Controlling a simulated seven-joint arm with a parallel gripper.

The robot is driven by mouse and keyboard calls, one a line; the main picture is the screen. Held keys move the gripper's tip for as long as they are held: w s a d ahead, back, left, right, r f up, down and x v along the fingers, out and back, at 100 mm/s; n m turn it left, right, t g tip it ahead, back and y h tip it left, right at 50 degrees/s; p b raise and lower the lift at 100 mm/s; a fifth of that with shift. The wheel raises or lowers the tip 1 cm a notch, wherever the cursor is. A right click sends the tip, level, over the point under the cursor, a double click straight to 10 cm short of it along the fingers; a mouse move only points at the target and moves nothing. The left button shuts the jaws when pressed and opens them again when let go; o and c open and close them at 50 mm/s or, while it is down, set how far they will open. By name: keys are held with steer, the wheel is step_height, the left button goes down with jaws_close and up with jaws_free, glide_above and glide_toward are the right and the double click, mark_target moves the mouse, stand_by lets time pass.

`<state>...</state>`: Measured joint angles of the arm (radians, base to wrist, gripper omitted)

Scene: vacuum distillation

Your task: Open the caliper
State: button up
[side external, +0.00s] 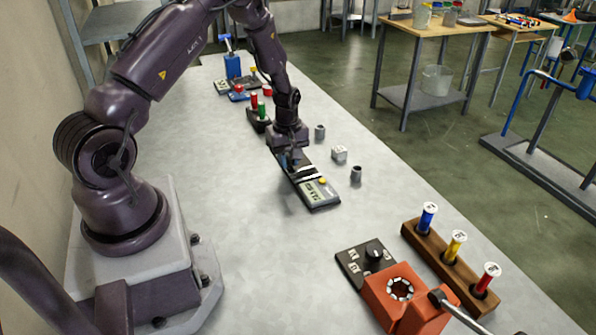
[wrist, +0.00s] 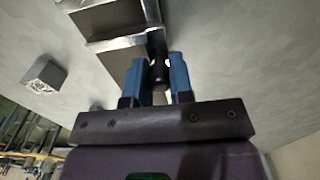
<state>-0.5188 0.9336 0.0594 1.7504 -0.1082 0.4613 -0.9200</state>
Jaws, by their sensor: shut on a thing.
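The caliper (side external: 319,193) lies on the table in the middle of the side external view. Its near end has a grey display and a yellow button, and its dark body runs back under my gripper (side external: 290,163). In the wrist view, pale metal parts that look like the caliper (wrist: 127,47) are at the top. There, the blue fingers of my gripper (wrist: 158,68) are on either side of a small dark part of it. My gripper is shut on the caliper. The fingers and the wrist hide part of the caliper's far end.
Red and green cylinders (side external: 258,106) stand behind my gripper. A wooden rack (side external: 440,254) and an orange block (side external: 410,312) are at front right. The table left of the caliper is clear.

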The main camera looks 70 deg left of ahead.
steer(key=shift+a, duration=1.55)
steer(key=o, duration=0.8)
step_height(320, 180, up, 7)
stand_by(1.0)
